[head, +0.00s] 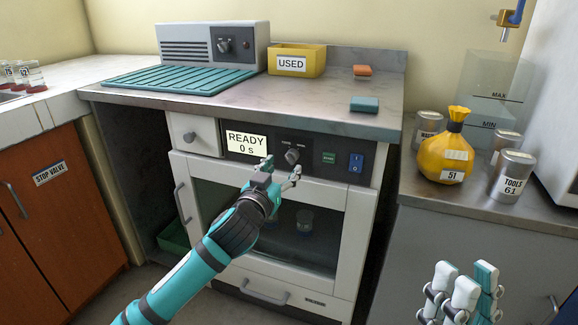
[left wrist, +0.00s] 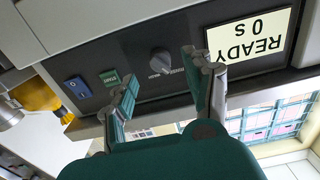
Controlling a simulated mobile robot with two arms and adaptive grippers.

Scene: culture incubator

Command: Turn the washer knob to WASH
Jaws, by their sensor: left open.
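The washer (head: 264,236) is a white front-loading unit under the counter, with a dark control panel. Its display (head: 246,142) reads READY 0 s. My left gripper (head: 281,168) is open in front of the panel, just below the knob. In the left wrist view the knob (left wrist: 160,62) shows between the open fingers, apparently untouched, and the display (left wrist: 250,41) appears upside down. My right gripper (head: 464,284) is at the lower right, away from the washer; its closure is unclear.
A green button (head: 329,158) and a blue switch (head: 356,162) are right of the knob. The counter above holds a grey device (head: 213,44), a teal mat (head: 180,79) and a yellow USED bin (head: 297,59). A yellow bag (head: 446,150) and canisters stand on the right counter.

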